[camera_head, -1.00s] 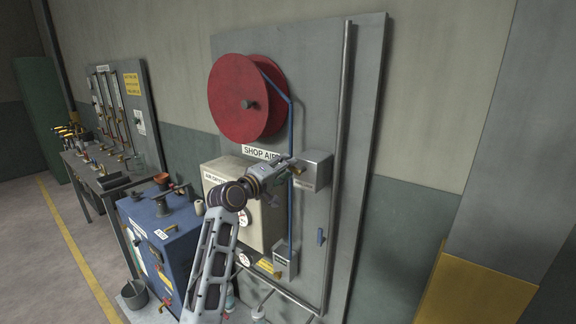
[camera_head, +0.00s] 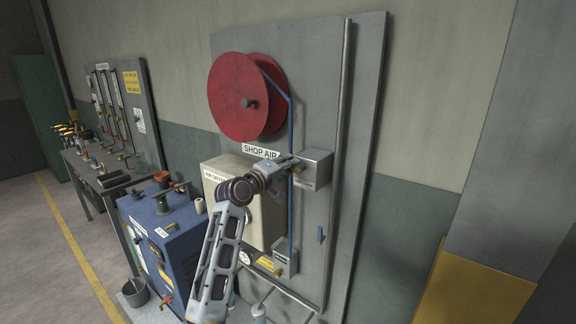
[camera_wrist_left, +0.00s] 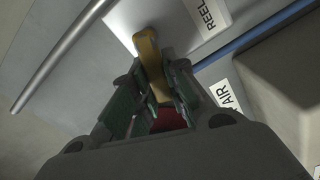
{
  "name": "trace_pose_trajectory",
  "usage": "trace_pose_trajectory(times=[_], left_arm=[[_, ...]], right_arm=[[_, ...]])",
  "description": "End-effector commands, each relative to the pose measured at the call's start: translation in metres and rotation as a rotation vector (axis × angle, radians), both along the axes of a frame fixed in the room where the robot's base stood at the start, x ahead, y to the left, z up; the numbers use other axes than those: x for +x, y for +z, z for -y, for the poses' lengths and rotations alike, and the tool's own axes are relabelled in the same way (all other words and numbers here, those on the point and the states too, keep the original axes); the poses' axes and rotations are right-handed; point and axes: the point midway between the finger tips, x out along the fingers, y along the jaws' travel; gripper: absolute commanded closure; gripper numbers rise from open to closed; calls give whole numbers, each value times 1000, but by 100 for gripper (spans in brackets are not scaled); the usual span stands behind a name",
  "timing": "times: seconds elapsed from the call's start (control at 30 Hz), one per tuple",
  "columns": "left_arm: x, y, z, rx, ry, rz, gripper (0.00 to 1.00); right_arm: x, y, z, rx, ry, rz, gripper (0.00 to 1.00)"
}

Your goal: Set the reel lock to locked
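The reel lock is a grey box (camera_head: 318,168) on the wall panel, with a brass-yellow lever (camera_wrist_left: 150,55) on its near side. In the wrist view a white label beginning "REEL" (camera_wrist_left: 208,14) is beside the lever. My left gripper (camera_head: 291,166) is at the left side of the box. In the wrist view its fingers (camera_wrist_left: 158,84) lie on both sides of the lever and look closed on it. The lever's outer end is between the fingers. Its exact lock position cannot be read from these views. My right gripper is in no view.
A red hose reel (camera_head: 243,97) is mounted above, with a blue hose (camera_head: 290,130) running down past the box. A beige air dryer (camera_head: 265,215) stands below left. A vertical pipe (camera_head: 338,130) runs right of the box. A blue cabinet (camera_head: 165,235) stands lower left.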

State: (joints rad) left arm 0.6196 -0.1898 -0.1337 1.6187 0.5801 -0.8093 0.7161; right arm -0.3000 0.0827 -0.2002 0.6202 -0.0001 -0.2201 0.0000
Motion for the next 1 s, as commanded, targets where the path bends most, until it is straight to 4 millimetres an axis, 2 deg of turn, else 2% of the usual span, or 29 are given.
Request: trace_pose_trajectory(times=[0.57, 1.0], left_arm=[[-1, 3, 0, 77, 1, 54, 100], [-5, 14, 7, 356, 1, 254, 100]], right_arm=[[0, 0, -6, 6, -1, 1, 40], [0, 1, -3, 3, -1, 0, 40]])
